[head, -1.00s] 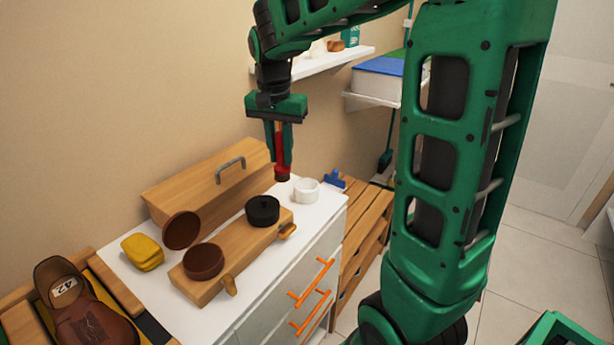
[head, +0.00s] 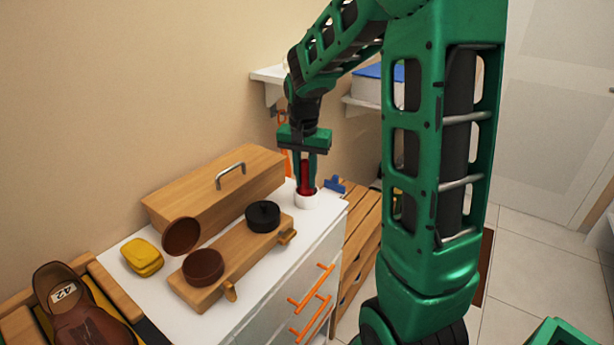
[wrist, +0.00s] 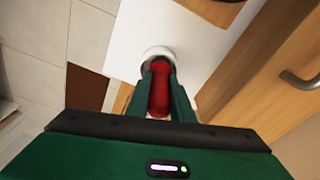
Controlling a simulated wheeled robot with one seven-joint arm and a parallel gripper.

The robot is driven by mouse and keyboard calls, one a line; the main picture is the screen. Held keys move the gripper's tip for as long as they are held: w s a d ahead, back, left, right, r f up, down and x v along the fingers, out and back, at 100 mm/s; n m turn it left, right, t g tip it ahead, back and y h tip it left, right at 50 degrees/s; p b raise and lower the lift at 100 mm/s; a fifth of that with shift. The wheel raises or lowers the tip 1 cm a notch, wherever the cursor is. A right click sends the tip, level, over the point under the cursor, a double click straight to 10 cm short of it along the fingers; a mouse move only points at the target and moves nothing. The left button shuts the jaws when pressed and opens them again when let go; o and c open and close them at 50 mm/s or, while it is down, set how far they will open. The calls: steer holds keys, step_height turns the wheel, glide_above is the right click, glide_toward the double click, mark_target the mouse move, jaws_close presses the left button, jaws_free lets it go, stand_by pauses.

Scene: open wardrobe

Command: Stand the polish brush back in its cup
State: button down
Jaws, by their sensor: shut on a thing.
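The polish brush (head: 305,176) has a red handle and is upright between the fingers of my gripper (head: 305,172). My gripper is shut on it and points down. The white cup (head: 307,201) stands at the right end of the white cabinet top. The brush's lower end is at the cup's mouth and appears to be inside it; the bristles are hidden. In the wrist view the red handle (wrist: 159,92) lies between the two green fingers, with the white cup (wrist: 157,53) rim around its far end. I cannot tell whether the brush touches the cup's bottom.
On the cabinet top (head: 128,250) are a wooden box (head: 205,190) with a metal handle, a wooden board with a brown tin (head: 203,267) and a black tin (head: 262,216), and a yellow cloth (head: 142,257). A blue clip (head: 335,185) is right of the cup.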

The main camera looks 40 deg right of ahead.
mark_target(304, 193)
steer(key=shift+f, duration=0.1)
steer(key=c, duration=1.6)
jaws_free()
steer(key=shift+o, duration=0.2)
step_height(304, 193, up, 12)
steer(key=a, duration=0.1)
steer(key=s+f+n, duration=0.2)
steer(key=s+f, duration=0.2)
steer(key=s, duration=1)
steer(key=s+f+n+y, duration=0.1)
steer(key=s+f, duration=0.4)
steer(key=s, duration=0.9)
steer(key=shift+s+a+f+n+g, duration=0.15)
steer(key=shift+s+a+n+g, duration=0.1)
steer(key=shift+n+g, duration=0.25)
